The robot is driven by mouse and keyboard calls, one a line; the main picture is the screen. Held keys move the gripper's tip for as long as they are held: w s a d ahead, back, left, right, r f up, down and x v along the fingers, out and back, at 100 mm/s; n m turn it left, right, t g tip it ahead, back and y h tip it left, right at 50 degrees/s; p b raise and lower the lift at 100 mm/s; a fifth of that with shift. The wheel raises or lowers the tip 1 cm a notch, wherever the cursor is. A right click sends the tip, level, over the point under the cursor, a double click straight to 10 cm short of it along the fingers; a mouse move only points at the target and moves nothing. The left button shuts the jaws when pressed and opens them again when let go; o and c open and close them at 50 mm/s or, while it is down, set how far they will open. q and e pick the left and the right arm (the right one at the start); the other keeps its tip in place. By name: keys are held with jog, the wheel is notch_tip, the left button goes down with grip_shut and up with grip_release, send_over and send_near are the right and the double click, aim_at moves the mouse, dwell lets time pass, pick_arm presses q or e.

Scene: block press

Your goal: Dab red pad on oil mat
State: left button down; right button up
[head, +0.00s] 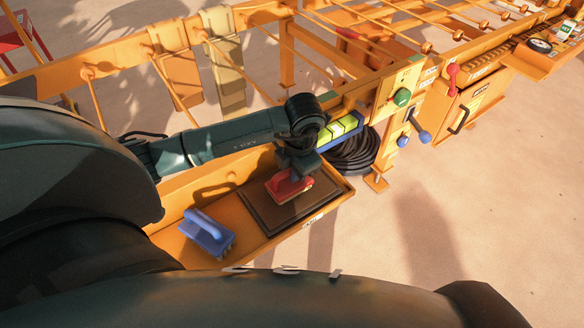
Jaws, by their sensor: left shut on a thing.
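The red pad (287,187) is a block held in my left gripper (298,166). My left gripper is shut on it from above. The oil mat (260,215) is a dark brown square at the right end of the orange tray (166,232). The pad is over the mat's upper part; I cannot tell whether it touches the mat. My right gripper is not in view.
A blue-handled brush (207,232) lies in the tray, left of the mat. Behind my left gripper are yellow-green blocks in a blue holder (340,130) and a coiled black hose (357,155). An orange frame with a green button (402,97) stands at the right.

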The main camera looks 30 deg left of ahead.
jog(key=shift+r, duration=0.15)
